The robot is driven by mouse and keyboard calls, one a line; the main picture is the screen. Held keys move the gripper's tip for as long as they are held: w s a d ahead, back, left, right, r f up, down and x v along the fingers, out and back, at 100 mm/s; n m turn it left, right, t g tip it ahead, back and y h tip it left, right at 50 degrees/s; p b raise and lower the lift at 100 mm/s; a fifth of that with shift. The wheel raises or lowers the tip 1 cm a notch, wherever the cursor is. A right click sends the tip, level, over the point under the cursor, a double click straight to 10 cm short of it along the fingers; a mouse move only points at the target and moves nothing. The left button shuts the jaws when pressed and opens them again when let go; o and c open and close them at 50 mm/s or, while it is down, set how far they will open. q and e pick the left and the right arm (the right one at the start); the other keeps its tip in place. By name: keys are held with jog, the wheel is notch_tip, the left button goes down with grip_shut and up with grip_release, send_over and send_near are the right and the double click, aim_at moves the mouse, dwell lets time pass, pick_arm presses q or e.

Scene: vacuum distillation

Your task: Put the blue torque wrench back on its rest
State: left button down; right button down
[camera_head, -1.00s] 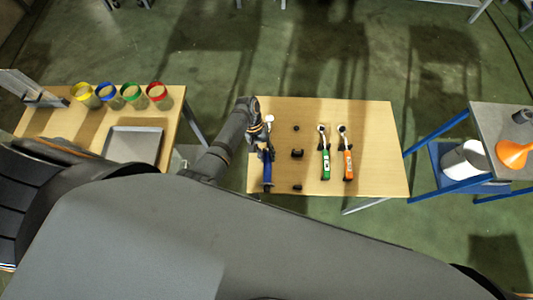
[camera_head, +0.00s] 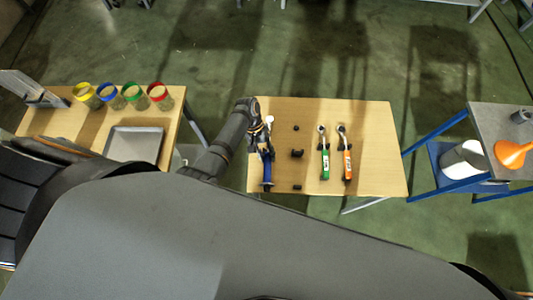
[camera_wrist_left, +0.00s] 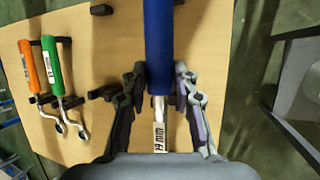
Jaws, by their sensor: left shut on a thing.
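The blue torque wrench (camera_head: 267,174) is at the left side of the middle wooden table, its blue handle towards me and its metal head away. In the left wrist view its blue handle (camera_wrist_left: 158,45) points up the picture, with the marked metal shaft below. How high the wrench is above the table is hard to tell. The empty black rest (camera_head: 297,153), several small separate pieces, is just right of the wrench. My right gripper is not in view.
A green wrench (camera_head: 325,160) and an orange wrench (camera_head: 347,162) lie on black rests to the right. The table's right part (camera_head: 383,150) is bare. A left table holds coloured cups (camera_head: 132,96) and a grey tray (camera_head: 133,144). An orange funnel (camera_head: 512,154) is at far right.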

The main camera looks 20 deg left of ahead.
pick_arm(q)
jog(key=shift+f, duration=0.1)
dwell(0.4)
jog(key=shift+f+b, duration=1.1)
jog(key=shift+f, duration=0.25)
jog(key=c, duration=1)
grip_release()
jog(key=shift+o, duration=0.2)
jog(key=shift+s+f, duration=0.1)
jog(key=v, duration=1.2)
